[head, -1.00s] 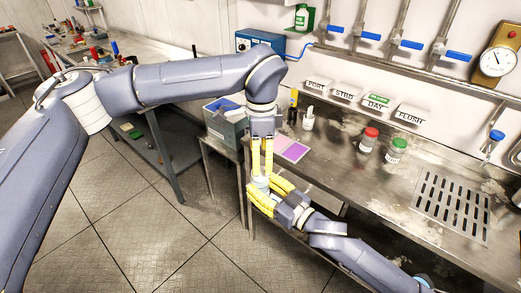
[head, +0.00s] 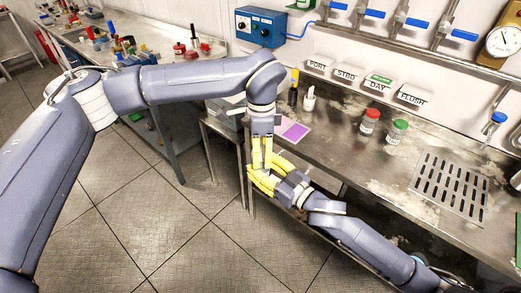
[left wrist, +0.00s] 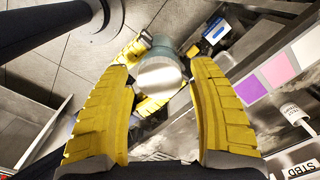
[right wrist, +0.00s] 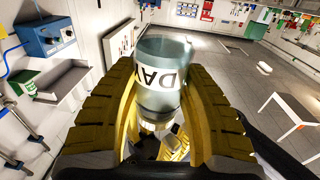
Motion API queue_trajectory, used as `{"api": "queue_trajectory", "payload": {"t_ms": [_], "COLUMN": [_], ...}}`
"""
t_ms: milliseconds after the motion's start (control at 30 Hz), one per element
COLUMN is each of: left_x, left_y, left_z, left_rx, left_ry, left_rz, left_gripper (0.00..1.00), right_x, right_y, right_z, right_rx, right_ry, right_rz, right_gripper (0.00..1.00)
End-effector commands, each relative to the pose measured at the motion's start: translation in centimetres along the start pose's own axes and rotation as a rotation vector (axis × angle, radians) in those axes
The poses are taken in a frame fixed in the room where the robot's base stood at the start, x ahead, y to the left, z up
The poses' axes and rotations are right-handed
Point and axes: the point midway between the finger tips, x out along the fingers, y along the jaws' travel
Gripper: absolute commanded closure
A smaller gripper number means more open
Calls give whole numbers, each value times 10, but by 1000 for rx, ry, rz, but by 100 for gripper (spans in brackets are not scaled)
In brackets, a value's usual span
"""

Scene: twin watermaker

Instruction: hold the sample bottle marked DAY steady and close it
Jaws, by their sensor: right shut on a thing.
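The sample bottle marked DAY (right wrist: 160,75) is clear with a pale band and black letters, held between the yellow fingers of my right gripper (head: 262,178). In the head view the fingers mostly hide it. The left wrist view shows its round grey top (left wrist: 160,76) end-on; I cannot tell whether this is a lid or the bottle's own top. My left gripper (head: 262,158) is directly above, pointing down.
The steel bench (head: 330,150) carries a red-capped bottle (head: 369,121) and a green-capped bottle (head: 397,131). Labelled holders (head: 378,86) are on the wall behind. A purple pad (head: 295,131) lies near the grippers. The grippers are at the bench's left end, above open floor.

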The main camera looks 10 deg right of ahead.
Motion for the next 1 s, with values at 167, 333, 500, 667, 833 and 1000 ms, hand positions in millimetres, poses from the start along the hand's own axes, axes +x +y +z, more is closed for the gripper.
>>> {"api": "queue_trajectory", "payload": {"t_ms": [167, 333, 500, 667, 833, 1000], "left_x": [0, 0, 0, 0, -1, 0], "left_y": [0, 0, 0, 0, 0, 0], "left_z": [0, 0, 0, 0, 0, 0], "left_rx": [0, 0, 0, 54, 315, 614], "left_ry": [0, 0, 0, 0, -1, -2], "left_rz": [0, 0, 0, -1, -1, -2], "left_gripper": [62, 82, 100, 100, 100, 100], "right_x": [0, 0, 0, 0, 0, 0], "right_y": [0, 0, 0, 0, 0, 0], "right_z": [0, 0, 0, 0, 0, -1], "right_rx": [0, 0, 0, 0, 0, 0], "right_ry": [1, 1, 1, 1, 1, 1], "right_rz": [0, 0, 0, 0, 0, 0], "right_gripper": [100, 100, 100, 100, 100, 100]}}
